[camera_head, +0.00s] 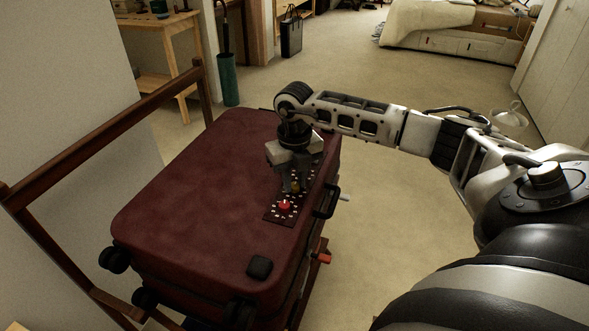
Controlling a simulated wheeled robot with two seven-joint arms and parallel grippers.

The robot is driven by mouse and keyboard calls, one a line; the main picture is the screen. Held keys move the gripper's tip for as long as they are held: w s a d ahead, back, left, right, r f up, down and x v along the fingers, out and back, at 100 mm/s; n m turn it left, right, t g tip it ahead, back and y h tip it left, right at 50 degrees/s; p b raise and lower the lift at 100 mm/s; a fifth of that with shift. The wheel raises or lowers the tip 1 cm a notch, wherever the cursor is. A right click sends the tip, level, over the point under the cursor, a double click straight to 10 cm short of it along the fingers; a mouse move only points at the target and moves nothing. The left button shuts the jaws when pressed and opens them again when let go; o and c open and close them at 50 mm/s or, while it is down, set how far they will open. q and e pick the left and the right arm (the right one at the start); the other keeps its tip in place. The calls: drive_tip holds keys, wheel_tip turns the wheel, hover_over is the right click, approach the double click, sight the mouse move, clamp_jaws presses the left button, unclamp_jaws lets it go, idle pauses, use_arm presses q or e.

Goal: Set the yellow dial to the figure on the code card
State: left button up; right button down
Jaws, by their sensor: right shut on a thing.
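The dark red suitcase (200,190) lies flat on a wooden rack. Near its right edge is a dark dial panel (271,216) with pale marks. A red dial (285,205) sits at the panel's near end. The yellow dial (295,187) is just beyond it, small and mostly hidden by my right gripper. My right gripper (292,186) points down over the panel, with its fingers shut on the yellow dial. The dial's setting cannot be read. I cannot make out the code card. My left gripper is not in view.
A wooden rack frame (100,132) rises at the suitcase's left. The black handle (325,200) sticks out on its right side. A green umbrella stand (229,80) and wooden table (160,50) are behind. The carpet (400,215) at right is clear.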

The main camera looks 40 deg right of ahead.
sight(294, 185)
drive_tip(key=shift+r+m, duration=0.1)
drive_tip(key=shift+m, duration=0.7)
use_arm(q)
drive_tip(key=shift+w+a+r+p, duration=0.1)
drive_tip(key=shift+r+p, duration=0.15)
drive_tip(key=shift+p, duration=0.25)
use_arm(e)
drive_tip(key=shift+m, duration=1.2)
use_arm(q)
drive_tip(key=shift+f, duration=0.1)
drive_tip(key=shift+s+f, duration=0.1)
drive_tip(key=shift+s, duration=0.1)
use_arm(e)
drive_tip(key=c, duration=1.2)
unclamp_jaws()
drive_tip(key=shift+c, duration=0.2)
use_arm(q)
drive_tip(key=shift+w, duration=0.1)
use_arm(e)
wheel_tip(294, 185, up, 16)
